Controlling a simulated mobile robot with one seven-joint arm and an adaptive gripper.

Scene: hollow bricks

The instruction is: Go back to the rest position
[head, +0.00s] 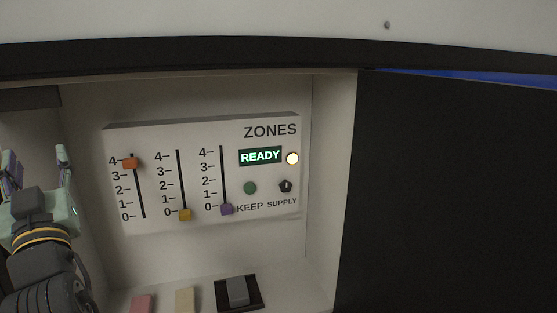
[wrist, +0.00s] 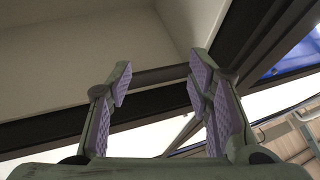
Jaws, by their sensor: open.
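My gripper (head: 38,165) is at the left edge of the head view, left of the panel, with its fingers pointing up. In the wrist view my gripper (wrist: 160,88) is open, with nothing between its purple-padded fingers. The white ZONES panel (head: 235,218) is on the recess's back wall. Its orange slider (head: 130,163) is near 4, and its yellow slider (head: 185,215) and purple slider (head: 227,209) are near 0. A READY display (head: 260,156) is lit green beside a glowing lamp (head: 292,158).
A green KEEP button (head: 250,188) and a dark SUPPLY knob (head: 286,186) are on the panel. Below are a pink block (head: 143,304), a beige block (head: 185,300) and a grey block (head: 237,290) on a black base. A dark panel (head: 450,200) fills the right side.

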